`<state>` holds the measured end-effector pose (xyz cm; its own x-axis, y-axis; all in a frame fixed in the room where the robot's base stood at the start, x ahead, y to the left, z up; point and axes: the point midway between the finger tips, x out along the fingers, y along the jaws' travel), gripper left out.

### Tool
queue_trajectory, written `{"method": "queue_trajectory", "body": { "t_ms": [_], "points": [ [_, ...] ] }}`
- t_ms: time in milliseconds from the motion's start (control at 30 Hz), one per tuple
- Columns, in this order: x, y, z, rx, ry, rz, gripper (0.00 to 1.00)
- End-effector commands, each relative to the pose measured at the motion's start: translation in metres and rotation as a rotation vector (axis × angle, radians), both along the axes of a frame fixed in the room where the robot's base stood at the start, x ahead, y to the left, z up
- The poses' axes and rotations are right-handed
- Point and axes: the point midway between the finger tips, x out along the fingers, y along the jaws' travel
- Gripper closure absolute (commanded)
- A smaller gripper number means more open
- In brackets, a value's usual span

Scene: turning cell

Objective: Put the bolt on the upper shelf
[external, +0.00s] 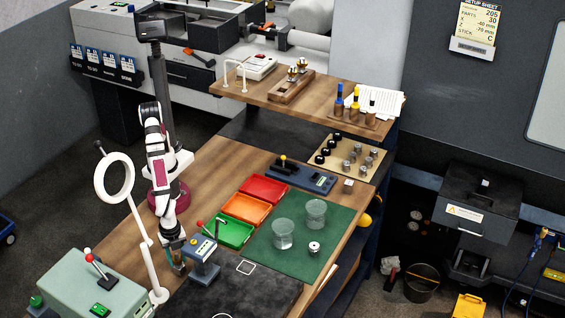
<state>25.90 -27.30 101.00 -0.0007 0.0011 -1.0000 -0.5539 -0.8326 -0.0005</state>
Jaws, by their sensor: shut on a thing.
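The upper shelf (225,91) is a wooden board at the back of the bench, raised above the worktop. My gripper (179,266) is low at the front left of the bench, just left of a small grey-blue device, far from the shelf. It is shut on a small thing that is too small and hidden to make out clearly. I cannot pick out the bolt with certainty anywhere in view.
The shelf bears a wooden block with brass-topped parts (292,84), a white box, a rack of coloured-handled tools and papers. Red, orange and green trays (234,230), clear cups (283,234) and a ring lamp (114,177) stand around the bench.

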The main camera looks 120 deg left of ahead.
Motion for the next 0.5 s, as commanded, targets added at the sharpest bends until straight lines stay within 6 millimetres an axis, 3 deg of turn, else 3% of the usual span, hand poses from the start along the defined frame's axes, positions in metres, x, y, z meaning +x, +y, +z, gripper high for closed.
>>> {"method": "queue_trajectory", "body": {
  "t_ms": [100,433,467,500],
  "points": [
    [0.000,0.000,-0.015,-0.001,-0.001,-0.002,1.00],
    [0.000,-0.001,-0.018,-0.001,-0.002,-0.001,1.00],
    [0.000,-0.001,-0.019,-0.001,-0.001,-0.001,0.53],
    [0.000,-0.001,-0.018,-0.001,-0.001,-0.001,0.46]
  ]
}}
